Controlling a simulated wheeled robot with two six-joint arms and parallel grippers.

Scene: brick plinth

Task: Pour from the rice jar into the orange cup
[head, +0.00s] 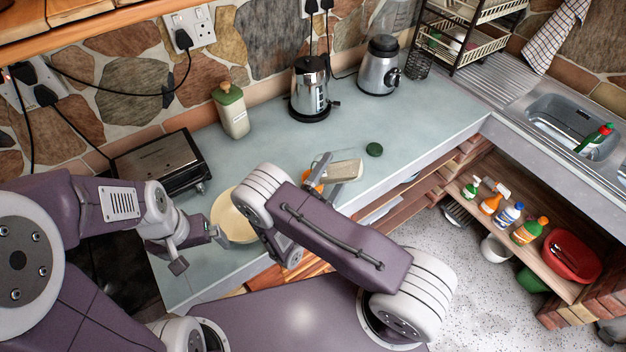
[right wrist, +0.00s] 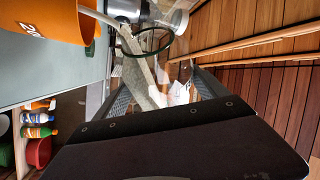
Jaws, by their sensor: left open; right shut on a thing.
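The clear rice jar (head: 345,171) lies tilted nearly on its side above the counter, with pale rice inside. My right gripper (head: 338,181) is shut on it. The jar also shows between the fingers in the right wrist view (right wrist: 140,68), with a green ring around it. The orange cup (head: 314,182) stands just left of the jar, partly hidden by my right arm. In the right wrist view, a pale streak, seemingly rice, runs from the jar into the cup (right wrist: 48,18). My left gripper (head: 199,252) is open and empty beside the cream bowl.
A cream bowl (head: 232,213) sits on the counter between my arms. A dark green lid (head: 375,149) lies beyond the jar. A toaster (head: 160,160), a green-topped canister (head: 231,112), a kettle (head: 310,90) and a blender (head: 379,68) line the wall. The counter right of the lid is clear.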

